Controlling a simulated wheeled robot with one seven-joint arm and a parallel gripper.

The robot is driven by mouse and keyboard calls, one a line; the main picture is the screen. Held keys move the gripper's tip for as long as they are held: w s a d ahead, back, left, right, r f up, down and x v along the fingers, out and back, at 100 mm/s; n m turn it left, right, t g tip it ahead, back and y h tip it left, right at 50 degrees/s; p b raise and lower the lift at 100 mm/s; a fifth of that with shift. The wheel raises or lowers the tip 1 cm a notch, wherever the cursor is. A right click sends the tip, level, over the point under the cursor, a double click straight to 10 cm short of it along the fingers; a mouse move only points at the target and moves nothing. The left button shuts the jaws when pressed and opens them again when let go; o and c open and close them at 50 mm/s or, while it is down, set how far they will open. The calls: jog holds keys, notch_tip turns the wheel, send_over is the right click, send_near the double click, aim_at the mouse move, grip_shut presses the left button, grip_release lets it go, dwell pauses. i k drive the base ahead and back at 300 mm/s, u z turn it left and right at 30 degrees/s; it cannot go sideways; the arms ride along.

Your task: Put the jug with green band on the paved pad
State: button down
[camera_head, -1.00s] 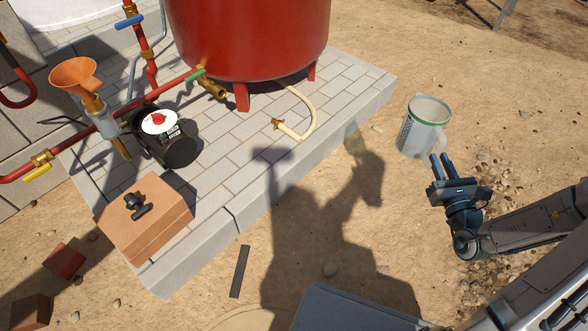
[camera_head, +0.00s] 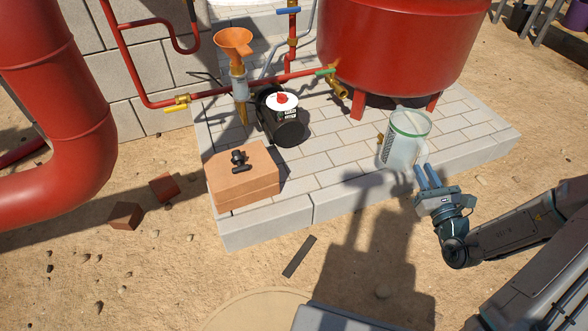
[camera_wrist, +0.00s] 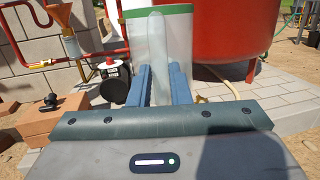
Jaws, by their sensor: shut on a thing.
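The jug with green band (camera_head: 404,142) is a clear, pale vessel with a green rim band and dark markings on its side. My gripper (camera_head: 424,172) is shut on the jug's handle at its right side. The jug looks upright and is held up, in front of the paved pad (camera_head: 335,178) in the head view. Its height above the ground or pad cannot be told. In the wrist view the jug (camera_wrist: 172,50) stands between and beyond the blue fingers (camera_wrist: 160,85), with its handle between them.
A red tank (camera_head: 400,45) stands on the pad's back right. A black pump (camera_head: 283,122), an orange funnel (camera_head: 235,42) and red pipes are at the left. A brown box (camera_head: 243,178) sits on the pad's front left corner. The pad's front middle is bare.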

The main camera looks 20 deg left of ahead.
aim_at(360, 170)
jog(key=u, duration=0.65)
jog(key=i, duration=1)
